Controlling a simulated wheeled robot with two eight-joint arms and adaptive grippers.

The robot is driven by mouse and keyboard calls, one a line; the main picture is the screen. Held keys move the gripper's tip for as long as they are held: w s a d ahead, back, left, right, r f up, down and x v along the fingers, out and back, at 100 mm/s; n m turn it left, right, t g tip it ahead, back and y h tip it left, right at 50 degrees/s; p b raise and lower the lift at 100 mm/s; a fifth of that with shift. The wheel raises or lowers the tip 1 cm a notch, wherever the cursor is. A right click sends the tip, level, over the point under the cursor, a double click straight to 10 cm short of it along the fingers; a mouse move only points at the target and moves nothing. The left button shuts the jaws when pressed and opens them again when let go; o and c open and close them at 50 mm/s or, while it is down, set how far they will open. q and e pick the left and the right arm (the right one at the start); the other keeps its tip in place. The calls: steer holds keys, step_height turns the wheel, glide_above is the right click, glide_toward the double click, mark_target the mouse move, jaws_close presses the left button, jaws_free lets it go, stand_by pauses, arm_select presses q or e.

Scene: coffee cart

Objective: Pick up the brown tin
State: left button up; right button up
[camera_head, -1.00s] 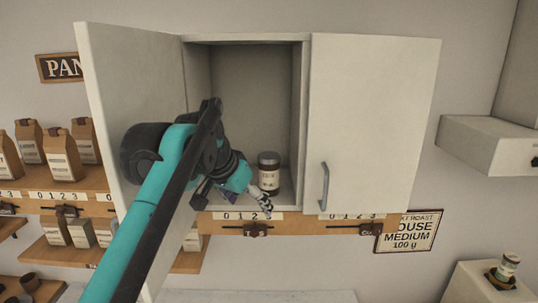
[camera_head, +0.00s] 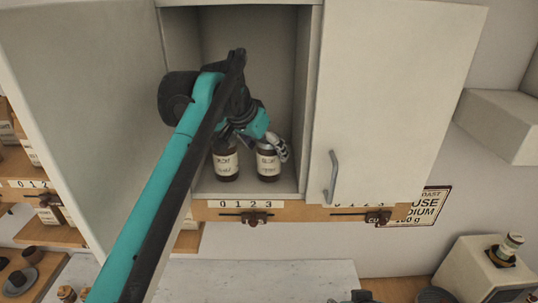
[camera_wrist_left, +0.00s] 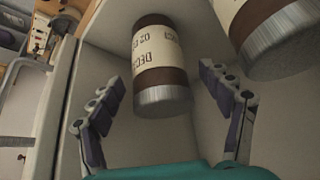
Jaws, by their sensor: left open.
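Two brown tins with cream labels stand side by side inside the open cabinet. The right one (camera_head: 267,163) is next to my left gripper (camera_head: 263,140), which reaches in from above and in front. The left one (camera_head: 226,165) is partly covered by my arm. In the left wrist view, one brown tin (camera_wrist_left: 160,75), with a silver lid, lies between the two spread fingers of the left gripper (camera_wrist_left: 163,80), with gaps at both sides. The other tin (camera_wrist_left: 275,35) is at the upper right, cut off by the frame.
The cabinet's left door (camera_head: 85,110) stands open beside my arm; its right door (camera_head: 390,110) is shut. A numbered rail (camera_head: 300,212) runs below the cabinet. Shelves with paper bags are at the left, and a white counter (camera_head: 270,280) lies below.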

arm_select(q)
steer(key=x, duration=0.2)
steer(key=shift+w+d+f, duration=0.1)
steer(key=shift+w+f, duration=0.05)
steer(key=shift+f, duration=0.15)
steer(key=c, duration=1.5)
step_height(320, 180, up, 10)
